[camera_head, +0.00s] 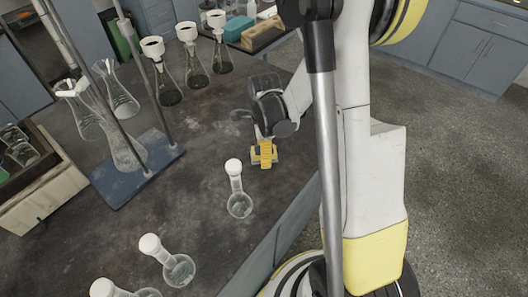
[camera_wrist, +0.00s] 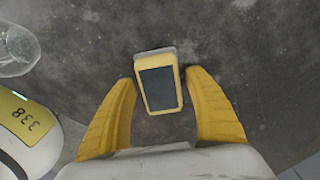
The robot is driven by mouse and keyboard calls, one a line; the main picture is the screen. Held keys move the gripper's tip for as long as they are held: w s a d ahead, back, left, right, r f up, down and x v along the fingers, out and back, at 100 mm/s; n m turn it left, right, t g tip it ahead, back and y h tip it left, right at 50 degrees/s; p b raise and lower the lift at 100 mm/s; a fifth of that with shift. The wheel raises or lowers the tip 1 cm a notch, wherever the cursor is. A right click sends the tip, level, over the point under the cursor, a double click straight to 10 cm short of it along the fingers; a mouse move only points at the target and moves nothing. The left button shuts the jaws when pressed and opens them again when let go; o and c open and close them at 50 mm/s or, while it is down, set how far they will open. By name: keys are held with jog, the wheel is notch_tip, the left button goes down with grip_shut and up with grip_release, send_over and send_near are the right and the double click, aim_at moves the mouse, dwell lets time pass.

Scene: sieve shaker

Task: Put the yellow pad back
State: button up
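The yellow pad (camera_wrist: 158,88) is a small yellow block with a dark rectangular face and a greyish far edge. In the wrist view it lies between the tips of my gripper's yellow fingers (camera_wrist: 160,80), with a gap on each side. My gripper is open and does not appear to touch the pad. In the head view my gripper (camera_head: 265,152) points down at the dark bench top, near its right edge. There the fingers partly cover the pad, and yellow parts of both blend together.
A round flask with a white stopper (camera_head: 239,204) stands close by on the bench (camera_head: 205,225). More stoppered flasks stand at the front left. Flasks with white funnels (camera_head: 194,68) stand behind. A blue stand base (camera_head: 137,178) with rods and glassware is at left.

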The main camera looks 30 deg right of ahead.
notch_tip(320, 180, up, 12)
jog(key=p, duration=0.5)
jog(key=s+a+r+n+t, duration=0.3)
jog(key=s+a+r+n, duration=0.2)
jog(key=n, duration=0.6)
jog(key=s+a+r+n+t, duration=0.4)
jog(key=s+r+n, duration=0.3)
jog(key=r+n, duration=0.2)
jog(key=shift+a+r+n, duration=0.25)
jog(key=shift+a+n, duration=0.15)
jog(key=shift+n, duration=0.9)
